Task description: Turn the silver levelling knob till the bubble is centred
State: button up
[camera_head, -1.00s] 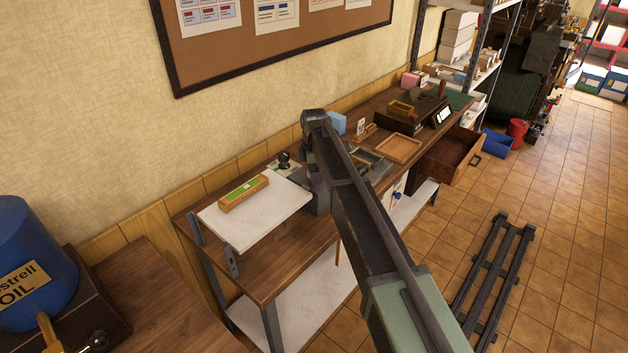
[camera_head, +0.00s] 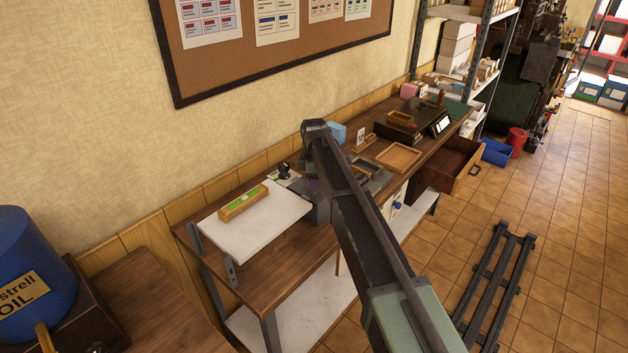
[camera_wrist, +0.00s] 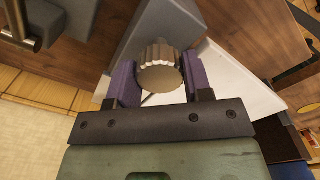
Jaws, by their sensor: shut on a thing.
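The silver levelling knob (camera_wrist: 160,70) is ribbed and round. In the wrist view it sits between the two purple jaws of my gripper (camera_wrist: 160,80), which is shut on it. In the head view my arm hides the knob and most of the gripper. A wooden spirit level (camera_head: 243,203) with a yellow-green vial lies on the white plate (camera_head: 255,238) on the bench. The bubble in the vial is too small to make out, so I cannot tell whether it is centred.
The wooden bench (camera_head: 290,280) runs along the wall. A small dark item (camera_head: 285,171) stands behind the plate. A wooden tray (camera_head: 398,157) lies farther along the bench, near an open drawer (camera_head: 452,165). A blue oil drum (camera_head: 30,255) stands at the lower left.

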jog(key=m, duration=0.8)
jog(key=shift+m, duration=0.4)
jog(key=o, duration=0.9)
notch_tip(320, 180, up, 11)
jog(key=p, duration=1)
jog(key=shift+f+p, duration=0.1)
jog(key=shift+p, duration=0.3)
